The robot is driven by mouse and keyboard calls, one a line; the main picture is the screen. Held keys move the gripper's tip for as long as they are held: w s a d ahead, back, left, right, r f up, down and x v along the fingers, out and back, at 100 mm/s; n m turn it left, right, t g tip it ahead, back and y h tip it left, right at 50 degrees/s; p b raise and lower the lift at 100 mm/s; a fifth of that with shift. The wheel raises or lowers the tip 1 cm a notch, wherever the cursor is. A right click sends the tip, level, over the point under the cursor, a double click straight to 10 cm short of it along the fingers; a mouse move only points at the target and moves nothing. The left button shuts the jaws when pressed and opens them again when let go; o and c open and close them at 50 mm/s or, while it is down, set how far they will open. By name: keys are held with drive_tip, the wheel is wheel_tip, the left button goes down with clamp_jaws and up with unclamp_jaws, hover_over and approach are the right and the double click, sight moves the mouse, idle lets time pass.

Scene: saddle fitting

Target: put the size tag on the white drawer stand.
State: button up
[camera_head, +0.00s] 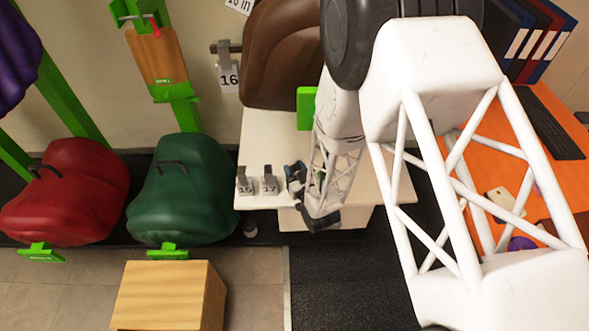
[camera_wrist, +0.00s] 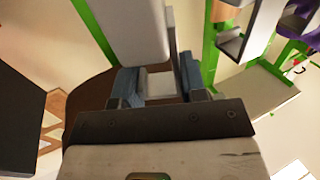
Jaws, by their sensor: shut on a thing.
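The white drawer stand (camera_head: 272,140) stands below the brown saddle, its pale top partly hidden by my arm. Two grey size tags, one marked 16 (camera_head: 244,182) and one marked 17 (camera_head: 270,181), stand side by side at its front left corner. My gripper (camera_head: 296,174) is just right of the 17 tag, at the stand's front part. In the wrist view its blue-grey fingers (camera_wrist: 160,84) are shut on a pale grey piece (camera_wrist: 161,86), seemingly a size tag. Its number is hidden. I cannot tell whether it touches the stand top.
Another tag marked 16 (camera_head: 229,79) hangs from a wall bracket. The brown saddle (camera_head: 282,55) and a green plate (camera_head: 306,107) rise behind the stand. Green (camera_head: 182,195) and red (camera_head: 67,195) saddles are left. An orange desk (camera_head: 480,150) is right. A wooden box (camera_head: 168,295) stands in front.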

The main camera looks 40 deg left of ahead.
drive_tip(key=shift+f, duration=0.1)
drive_tip(key=o, duration=1.2)
drive_tip(key=shift+d, duration=0.15)
drive_tip(key=v, duration=1.1)
drive_tip(key=shift+s+d, duration=0.2)
drive_tip(key=shift+d, duration=0.15)
drive_tip(key=shift+w, duration=0.15)
